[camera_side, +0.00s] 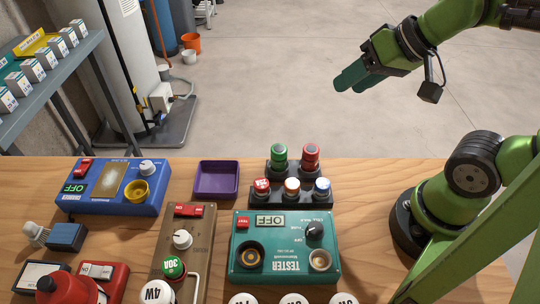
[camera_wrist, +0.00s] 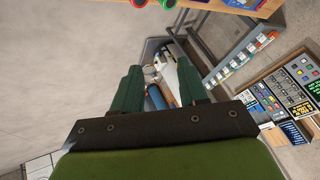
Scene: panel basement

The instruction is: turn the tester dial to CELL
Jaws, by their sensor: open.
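The tester (camera_side: 284,247) is a teal box on the wooden table in the side view. Its black dial (camera_side: 314,231) sits near the box's back right, with small lettering around it too small to read. Its display (camera_side: 270,221) reads OFF, and a red button (camera_side: 242,222) is left of it. Two round sockets are at the front of the box. My gripper (camera_side: 351,82) is raised behind the table, well away from the dial. In the wrist view my gripper (camera_wrist: 158,88) shows two green fingers apart with nothing between them. The tester is not in the wrist view.
A rack (camera_side: 291,190) of capped cells stands right behind the tester. A brown panel (camera_side: 183,240) with a switch is to its left, then a blue charger (camera_side: 113,186) and an empty purple tray (camera_side: 216,178). White-topped cells stand at the front edge.

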